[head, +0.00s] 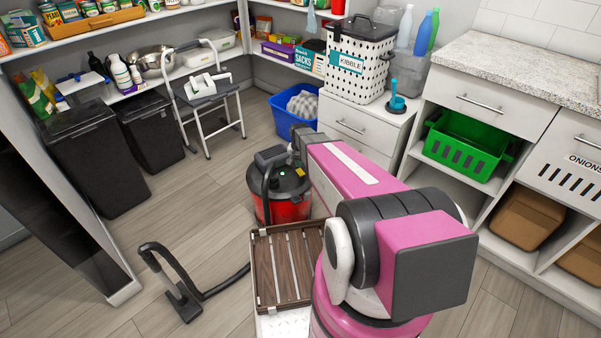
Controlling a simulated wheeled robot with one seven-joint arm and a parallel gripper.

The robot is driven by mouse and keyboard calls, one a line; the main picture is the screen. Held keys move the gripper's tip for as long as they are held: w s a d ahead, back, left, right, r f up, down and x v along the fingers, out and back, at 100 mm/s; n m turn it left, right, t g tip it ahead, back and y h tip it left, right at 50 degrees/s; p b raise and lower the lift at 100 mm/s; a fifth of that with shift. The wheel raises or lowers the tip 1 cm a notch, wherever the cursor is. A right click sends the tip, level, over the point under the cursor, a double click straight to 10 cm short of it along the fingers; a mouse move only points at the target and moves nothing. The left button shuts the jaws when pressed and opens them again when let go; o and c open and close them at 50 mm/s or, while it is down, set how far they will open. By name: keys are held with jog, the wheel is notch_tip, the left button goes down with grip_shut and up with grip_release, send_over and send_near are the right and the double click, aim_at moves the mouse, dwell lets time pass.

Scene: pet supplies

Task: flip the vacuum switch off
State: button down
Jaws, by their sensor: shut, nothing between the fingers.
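The vacuum (290,207) is a red drum with a black top, standing on the floor in the middle of the head view. A small green light (282,174) shows on its top, with a yellow label to its right. I cannot make out the switch itself or its position. My arm reaches over from the lower right, and my gripper (273,156) is a small dark shape at its far end, over the back of the vacuum's top. It is shut and empty. Its fingertips blend with the dark vacuum parts, so I cannot tell whether they touch.
The vacuum's black hose and floor nozzle (183,300) lie on the floor at left. A slatted wooden tray (284,263) is in front of the vacuum. A blue bin (290,112), a step stool (209,93) and black bins (95,158) stand behind.

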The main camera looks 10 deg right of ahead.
aim_at(299, 170)
jog(key=shift+f, duration=1.5)
dwell(1.0)
jog(key=shift+r, duration=3.55)
jog(key=s+r+n, duration=0.2)
jog(key=s+r, duration=0.4)
jog(key=s, duration=0.4)
jog(key=s+r+n, duration=0.2)
jog(key=s+r, duration=0.5)
jog(key=s, duration=0.4)
jog(key=shift+s+n, duration=0.2)
jog(key=shift+n, duration=0.2)
